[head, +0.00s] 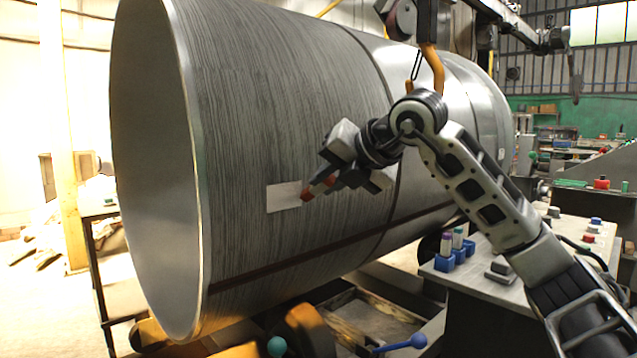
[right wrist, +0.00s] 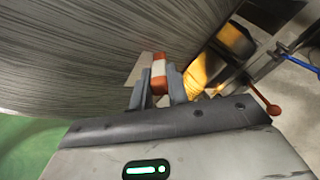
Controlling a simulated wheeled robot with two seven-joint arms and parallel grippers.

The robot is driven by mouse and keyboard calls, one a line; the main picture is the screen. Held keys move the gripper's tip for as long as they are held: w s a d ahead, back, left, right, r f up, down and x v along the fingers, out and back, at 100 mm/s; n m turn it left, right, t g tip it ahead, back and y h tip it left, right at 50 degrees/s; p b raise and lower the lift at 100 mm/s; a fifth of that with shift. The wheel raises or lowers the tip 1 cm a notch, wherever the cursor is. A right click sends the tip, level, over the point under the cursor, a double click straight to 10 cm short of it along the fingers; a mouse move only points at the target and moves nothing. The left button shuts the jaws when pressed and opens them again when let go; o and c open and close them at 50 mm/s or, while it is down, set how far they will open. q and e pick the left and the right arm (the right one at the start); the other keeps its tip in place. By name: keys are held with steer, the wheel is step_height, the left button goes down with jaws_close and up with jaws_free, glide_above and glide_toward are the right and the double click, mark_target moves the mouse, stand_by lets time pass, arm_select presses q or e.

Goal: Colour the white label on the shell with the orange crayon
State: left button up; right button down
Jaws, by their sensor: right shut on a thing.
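The shell (head: 260,110) is a large grey metal cylinder lying on its side; it also fills the upper left of the right wrist view (right wrist: 90,50). The white label (head: 284,197) is a small plain rectangle on its side, and part of it shows in the right wrist view (right wrist: 141,68). My right gripper (head: 328,186) is shut on the orange crayon (head: 306,193), which has a white band in the right wrist view (right wrist: 158,72). The crayon's tip overlaps the label's right end; I cannot tell whether it touches. No orange shows on the label. My left gripper is out of view.
A grey bench (head: 500,285) at the lower right carries blue holders (head: 445,262) with capped sticks. A lever with a blue knob (head: 418,341) and a teal knob (head: 277,346) stand below the shell. An orange hook (head: 432,68) hangs above my right arm.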

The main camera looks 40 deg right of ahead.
steer(key=shift+d, duration=0.25)
steer(key=shift+a, duration=0.25)
steer(key=shift+a+p, duration=1.05)
steer(key=shift+a, duration=3.05)
steer(key=shift+d+r+b, duration=0.15)
steer(key=shift+d, duration=1.25)
steer(key=shift+d+r+b, duration=0.15)
steer(key=shift+d, duration=1.3)
steer(key=shift+d+r+b, duration=0.15)
steer(key=shift+d, duration=1.25)
steer(key=shift+d+r, duration=0.1)
steer(key=a+p, duration=0.2)
steer(key=a, duration=0.6)
steer(key=shift+s+a, duration=0.35)
steer(key=shift+s, duration=0.05)
